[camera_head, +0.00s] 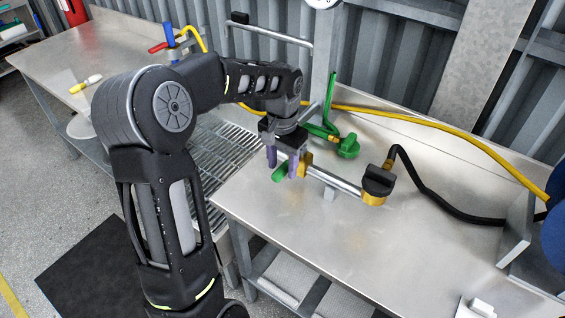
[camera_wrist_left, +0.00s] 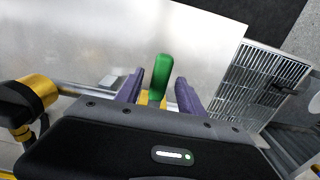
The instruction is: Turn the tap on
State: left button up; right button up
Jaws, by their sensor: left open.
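The tap is a green lever handle (camera_head: 280,171) on a yellow valve body (camera_head: 306,160), fitted to a metal pipe (camera_head: 345,184) over the steel bench. My left gripper (camera_head: 282,164) points down at the lever, with its two purple fingers apart. In the left wrist view the green lever (camera_wrist_left: 161,72) stands upright between the two open fingers (camera_wrist_left: 160,92), with a visible gap on each side. The lower part of the lever is hidden behind the gripper body. My right gripper is not in view.
A black and yellow fitting (camera_head: 377,184) sits at the pipe's right end. A green fitting (camera_head: 347,147) stands behind. Yellow hose (camera_head: 440,124) and black hose (camera_head: 425,192) cross the bench (camera_head: 400,240). A wire rack (camera_head: 222,150) lies left.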

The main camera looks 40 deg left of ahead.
pick_arm(q)
jog(key=shift+f, duration=0.2)
jog(key=shift+c, duration=0.3)
grip_shut()
dwell(1.0)
